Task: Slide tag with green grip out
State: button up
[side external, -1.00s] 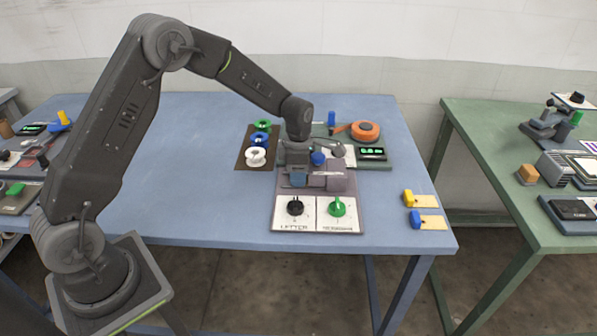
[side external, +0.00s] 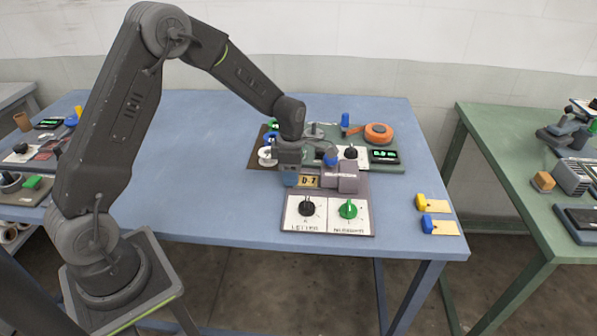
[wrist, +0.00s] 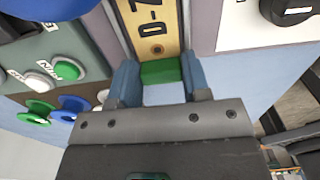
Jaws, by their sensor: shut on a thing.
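The tag (side external: 308,181) is a yellow plate marked "D-7". It sticks out from the left of the mauve press block (side external: 340,178) in the side view. In the wrist view, the tag (wrist: 153,28) runs upward from the green grip (wrist: 160,72) at its near end, with a dark hole close to the grip. My gripper (side external: 289,181) is at the left end of the tag. The wrist view shows the blue fingers of my gripper (wrist: 160,82) shut on the green grip, one on each side. The far end of the tag is out of the wrist view.
The press base carries a black knob (side external: 307,206) and a green knob (side external: 348,209) in front. Tags with a yellow grip (side external: 420,202) and a blue grip (side external: 427,224) lie to the right. Spools (side external: 266,154) stand behind my gripper.

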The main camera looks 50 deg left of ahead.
jog(key=o, duration=1)
notch_tip(320, 180, up, 14)
jog(key=shift+f, duration=0.1)
dwell(0.4)
